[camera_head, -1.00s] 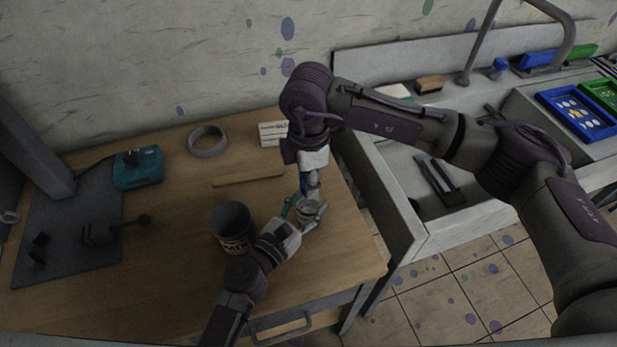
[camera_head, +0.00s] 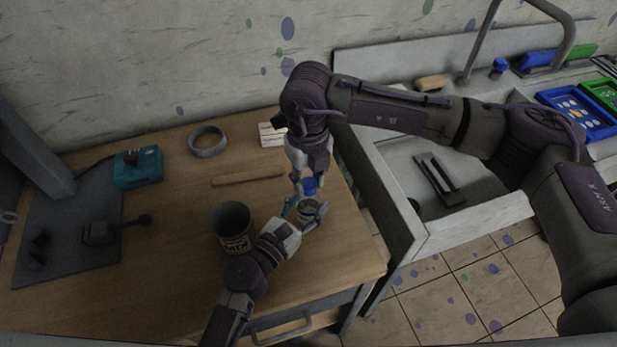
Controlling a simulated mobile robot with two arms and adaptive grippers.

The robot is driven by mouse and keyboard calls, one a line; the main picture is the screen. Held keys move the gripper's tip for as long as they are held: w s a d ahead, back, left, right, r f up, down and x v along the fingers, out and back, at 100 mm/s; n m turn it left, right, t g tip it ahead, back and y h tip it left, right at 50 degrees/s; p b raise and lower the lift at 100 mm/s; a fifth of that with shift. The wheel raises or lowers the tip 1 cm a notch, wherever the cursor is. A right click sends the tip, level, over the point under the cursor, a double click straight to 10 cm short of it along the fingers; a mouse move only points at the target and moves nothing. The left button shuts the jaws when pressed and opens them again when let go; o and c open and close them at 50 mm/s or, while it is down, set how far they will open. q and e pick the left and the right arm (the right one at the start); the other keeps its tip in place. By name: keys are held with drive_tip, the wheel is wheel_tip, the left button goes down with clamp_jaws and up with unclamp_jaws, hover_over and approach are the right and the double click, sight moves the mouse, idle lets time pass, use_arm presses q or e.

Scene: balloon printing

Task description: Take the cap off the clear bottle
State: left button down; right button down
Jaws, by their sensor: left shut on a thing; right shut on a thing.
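The clear bottle (camera_head: 308,209) stands near the right side of the wooden table, with its body between the fingers of my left gripper (camera_head: 306,215). A blue cap (camera_head: 310,185) shows just above the bottle. My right gripper (camera_head: 303,186) reaches down from above and is shut on the cap. My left gripper is shut around the bottle from the front left. The fingers hide parts of both the bottle and the cap, and I cannot tell whether the cap touches the bottle's neck.
A dark cup (camera_head: 232,228) stands left of the bottle. A wooden stick (camera_head: 248,176), a grey ring (camera_head: 208,141), a white box (camera_head: 271,134) and a teal device (camera_head: 138,167) are on the table (camera_head: 175,255). A sink (camera_head: 420,205) is to the right.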

drive_tip(key=n, duration=1.1)
drive_tip(key=shift+n, duration=0.4)
drive_tip(key=n, duration=0.4)
drive_tip(key=shift+w+n, duration=0.1)
drive_tip(key=shift+n, duration=0.3)
drive_tip(key=n, duration=0.4)
drive_tip(key=shift+r+n, duration=0.1)
drive_tip(key=shift+n, duration=0.2)
drive_tip(key=n, duration=1.2)
drive_tip(key=shift+n, duration=0.4)
drive_tip(key=shift+r, duration=0.15)
